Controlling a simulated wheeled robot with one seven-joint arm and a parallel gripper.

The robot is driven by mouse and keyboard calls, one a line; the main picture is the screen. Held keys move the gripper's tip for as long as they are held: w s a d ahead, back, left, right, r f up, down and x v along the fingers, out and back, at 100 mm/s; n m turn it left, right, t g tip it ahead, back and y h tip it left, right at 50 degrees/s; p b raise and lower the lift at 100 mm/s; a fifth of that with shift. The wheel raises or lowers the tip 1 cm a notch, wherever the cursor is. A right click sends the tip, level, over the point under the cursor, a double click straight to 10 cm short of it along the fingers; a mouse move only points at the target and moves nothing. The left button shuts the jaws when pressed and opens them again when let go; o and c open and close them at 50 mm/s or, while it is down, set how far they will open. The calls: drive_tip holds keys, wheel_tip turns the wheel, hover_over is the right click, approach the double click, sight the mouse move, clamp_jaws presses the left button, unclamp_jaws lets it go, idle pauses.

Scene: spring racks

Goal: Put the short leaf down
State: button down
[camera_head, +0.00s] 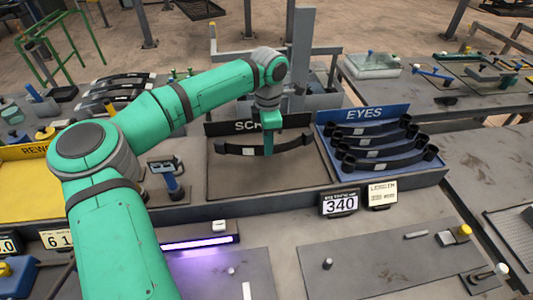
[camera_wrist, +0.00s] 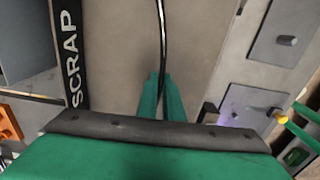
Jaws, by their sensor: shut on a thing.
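The short leaf (camera_head: 238,149), a black, slightly curved strip with a pale label, is held level across the dark tray marked SCRAP (camera_head: 262,182). My gripper (camera_head: 268,150) points down and is shut on the leaf near its middle. In the wrist view the leaf (camera_wrist: 162,25) shows edge-on as a thin dark line running up from between my green fingertips (camera_wrist: 162,82). The SCRAP board (camera_wrist: 68,50) is at the left there. The bare tray floor shows below the leaf; I cannot tell the exact gap.
The blue EYES tray (camera_head: 420,178) to the right holds several black leaves with eyed ends. A yellow REWORK tray (camera_head: 22,178) is at the left, partly behind my arm. The SCRAP tray's floor looks clear.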

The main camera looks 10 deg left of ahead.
drive_tip(key=shift+a+f, duration=0.15)
drive_tip(key=shift+f, duration=1.8)
drive_tip(key=shift+w+f, duration=0.1)
drive_tip(key=shift+f, duration=0.05)
drive_tip(key=c, duration=1.9)
unclamp_jaws()
wheel_tip(320, 180, up, 12)
drive_tip(key=shift+r, duration=0.1)
